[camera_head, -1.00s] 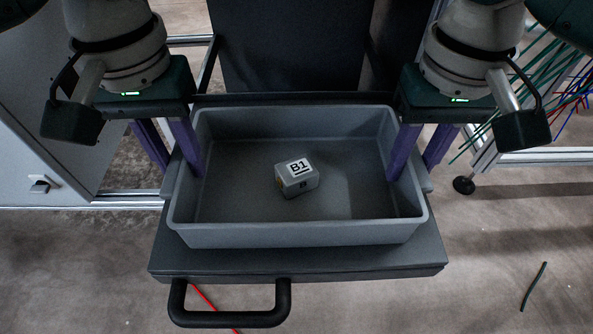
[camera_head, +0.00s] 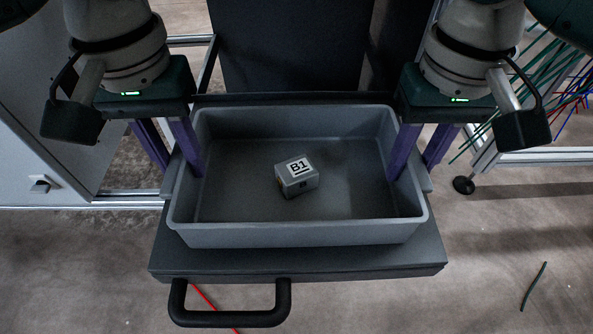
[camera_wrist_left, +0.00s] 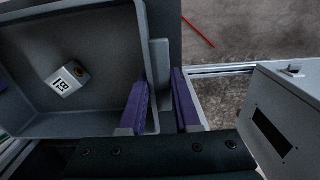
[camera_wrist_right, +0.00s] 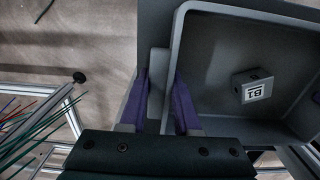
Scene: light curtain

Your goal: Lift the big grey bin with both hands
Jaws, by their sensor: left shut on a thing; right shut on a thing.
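The big grey bin (camera_head: 300,234) is upright over a dark platform in the head view. My left gripper (camera_head: 178,172) is shut on its left wall, one purple finger inside and one outside. My right gripper (camera_head: 414,174) is shut on its right wall in the same way. The left wrist view shows the left fingers (camera_wrist_left: 160,98) on both sides of the bin's wall and its side ledge. The right wrist view shows the right fingers (camera_wrist_right: 160,98) likewise. I cannot tell whether the bin's underside touches the platform.
A small grey box (camera_head: 297,178) marked B1 lies inside the bin. The dark platform (camera_head: 300,264) has a black handle (camera_head: 230,318) at its front. A white cabinet (camera_head: 50,130) stands at left. A metal frame and green rods (camera_head: 545,85) are at right.

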